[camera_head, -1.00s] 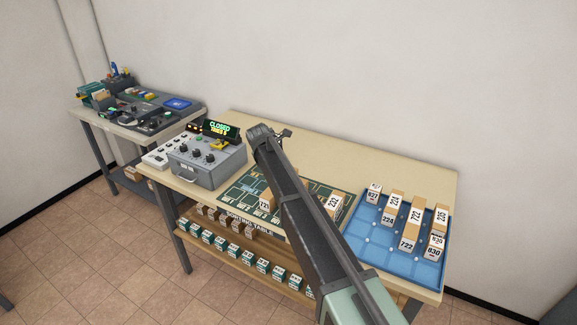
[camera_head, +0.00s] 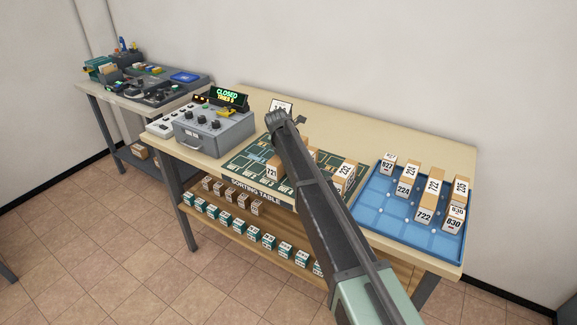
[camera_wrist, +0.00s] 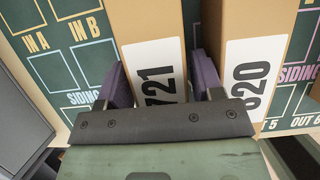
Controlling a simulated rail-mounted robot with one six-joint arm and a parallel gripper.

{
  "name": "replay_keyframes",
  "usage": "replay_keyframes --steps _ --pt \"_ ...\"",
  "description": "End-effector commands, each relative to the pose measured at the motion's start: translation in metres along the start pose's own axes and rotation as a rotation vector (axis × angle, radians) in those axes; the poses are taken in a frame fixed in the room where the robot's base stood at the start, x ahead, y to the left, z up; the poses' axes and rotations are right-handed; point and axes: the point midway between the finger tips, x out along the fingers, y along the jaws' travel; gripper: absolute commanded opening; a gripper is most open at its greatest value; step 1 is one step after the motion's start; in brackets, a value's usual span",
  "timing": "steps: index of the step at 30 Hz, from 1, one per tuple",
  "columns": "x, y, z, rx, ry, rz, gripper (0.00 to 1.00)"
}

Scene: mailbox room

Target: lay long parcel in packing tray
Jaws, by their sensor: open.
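In the wrist view my gripper (camera_wrist: 161,85) is open. Its two dark purple fingers straddle a tan long parcel with a white 721 label (camera_wrist: 156,80). I cannot tell whether they touch it. A second tan parcel, labelled 620 (camera_wrist: 248,85), lies just right of the right finger.
A grey control box (camera_head: 215,130) with a display reading CLOSED is at the left. The tray's front left part is bare. A lower shelf (camera_head: 235,222) holds several small boxes.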

Motion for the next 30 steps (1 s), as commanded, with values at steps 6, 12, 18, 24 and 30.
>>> replay_keyframes --steps 6,12,18,24,30 --pt "0.000 0.000 0.001 0.000 0.000 0.000 0.58" --pt "0.000 0.000 0.001 0.000 0.000 0.000 0.27" --pt "0.000 0.000 0.001 0.000 0.000 0.000 0.06" --pt "-0.002 0.000 0.002 0.000 0.000 0.000 0.06" --pt "-0.018 0.000 0.008 0.000 0.000 0.000 0.06"
